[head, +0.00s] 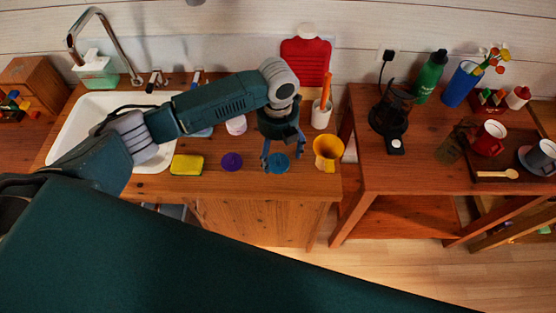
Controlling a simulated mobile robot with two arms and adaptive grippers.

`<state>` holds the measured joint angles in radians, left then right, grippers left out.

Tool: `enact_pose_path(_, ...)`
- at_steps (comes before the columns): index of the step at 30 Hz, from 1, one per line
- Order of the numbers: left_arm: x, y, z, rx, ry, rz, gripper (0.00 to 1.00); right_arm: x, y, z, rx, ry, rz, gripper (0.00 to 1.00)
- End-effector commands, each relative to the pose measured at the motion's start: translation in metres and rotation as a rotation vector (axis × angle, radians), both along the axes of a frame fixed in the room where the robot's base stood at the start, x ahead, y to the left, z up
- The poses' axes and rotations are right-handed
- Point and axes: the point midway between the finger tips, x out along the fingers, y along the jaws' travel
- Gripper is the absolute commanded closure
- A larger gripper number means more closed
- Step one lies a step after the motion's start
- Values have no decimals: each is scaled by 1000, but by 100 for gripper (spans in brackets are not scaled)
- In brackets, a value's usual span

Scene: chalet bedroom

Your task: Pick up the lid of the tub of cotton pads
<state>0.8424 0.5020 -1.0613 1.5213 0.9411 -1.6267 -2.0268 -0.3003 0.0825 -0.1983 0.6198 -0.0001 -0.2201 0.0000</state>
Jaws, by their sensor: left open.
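My left gripper (282,152) is open and points down over the wooden counter, near its front edge. A flat blue round thing (279,164), which looks like a lid, lies just below and between its fingers. I cannot tell whether the fingers touch it. A purple round thing (232,161) lies on the counter to the left of it. A small pale pink tub (236,125) stands behind, partly hidden by my left arm. I cannot tell for sure which of these is the cotton pad tub or its lid. My right gripper is not in view.
A yellow cup (327,150) stands close to the right of the gripper, with a white holder (321,114) behind it. A yellow sponge (187,165) lies left, by the white sink (75,135). A side table (375,165) with mugs stands right.

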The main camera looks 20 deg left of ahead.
Motion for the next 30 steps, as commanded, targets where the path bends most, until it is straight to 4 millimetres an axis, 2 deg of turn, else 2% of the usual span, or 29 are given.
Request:
enact_pose_path(2, -1, -1, -9, -1, 6, 2, 22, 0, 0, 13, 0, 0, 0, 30)
enact_pose_path(7, 0, 0, -31, -1, 2, 2, 22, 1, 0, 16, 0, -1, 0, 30)
enact_pose_path(15, 1, 0, -36, 0, 0, 0, 22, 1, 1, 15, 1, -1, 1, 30)
enact_pose_path(21, 1, 0, -36, 0, 0, 0, 58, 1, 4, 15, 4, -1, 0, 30)
enact_pose_path(30, 1, 0, -35, -1, 0, 1, 58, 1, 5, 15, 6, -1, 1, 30)
